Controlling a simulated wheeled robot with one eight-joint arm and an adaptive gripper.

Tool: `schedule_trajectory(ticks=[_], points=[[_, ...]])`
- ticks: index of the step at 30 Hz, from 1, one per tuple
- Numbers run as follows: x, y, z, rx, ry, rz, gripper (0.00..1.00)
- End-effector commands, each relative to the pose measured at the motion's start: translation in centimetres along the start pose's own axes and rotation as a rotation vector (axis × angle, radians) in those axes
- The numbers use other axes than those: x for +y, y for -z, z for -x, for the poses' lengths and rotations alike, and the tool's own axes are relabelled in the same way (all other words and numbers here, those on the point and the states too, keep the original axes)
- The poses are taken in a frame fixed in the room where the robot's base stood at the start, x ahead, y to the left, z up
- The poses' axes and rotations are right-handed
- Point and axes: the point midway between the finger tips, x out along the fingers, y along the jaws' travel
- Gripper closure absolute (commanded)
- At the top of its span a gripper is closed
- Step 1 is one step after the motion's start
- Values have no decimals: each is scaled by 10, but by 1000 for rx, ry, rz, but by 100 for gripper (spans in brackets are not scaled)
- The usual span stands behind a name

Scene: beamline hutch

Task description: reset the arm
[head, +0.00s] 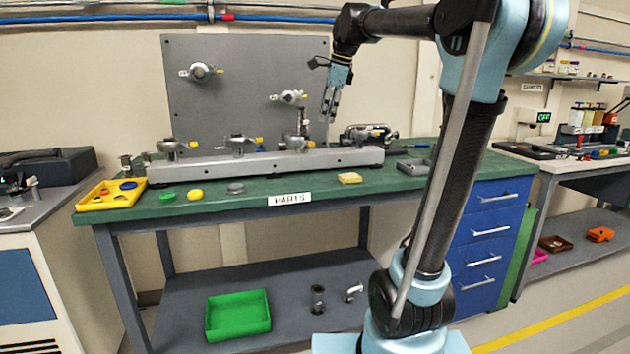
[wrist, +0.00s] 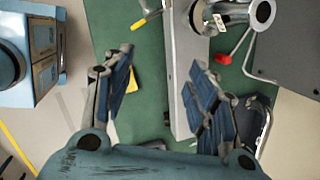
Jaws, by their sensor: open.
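My gripper (head: 331,101) hangs from my arm above the back right part of the green workbench (head: 290,203), in front of the grey upright panel. In the wrist view my gripper (wrist: 160,92) is open, with its two blue-padded fingers wide apart and nothing between them but the bench top and part of the grey rail below. My arm rises from the lower right of the head view, bends at the top and reaches left. The gripper appears to touch nothing.
A long grey rail (head: 270,163) with valve fittings runs along the bench. A yellow tray (head: 112,203) sits at the bench's left end, a grey tray (head: 413,166) at its right. A yellow block (head: 350,178) lies near the front edge. A green bin (head: 238,314) is on the lower shelf.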

Motion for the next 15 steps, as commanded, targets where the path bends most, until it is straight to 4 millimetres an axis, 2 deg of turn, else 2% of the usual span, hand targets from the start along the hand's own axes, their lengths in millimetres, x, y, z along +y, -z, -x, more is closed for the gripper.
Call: schedule_trajectory(ticks=[1, 3, 8, 15], points=[[18, 14, -7, 11, 0, 66, 48], [40, 31, -18, 26, -2, 172, 48], [92, 69, -45, 59, -14, 412, 48], [175, 122, -95, 102, -48, 771, 48]])
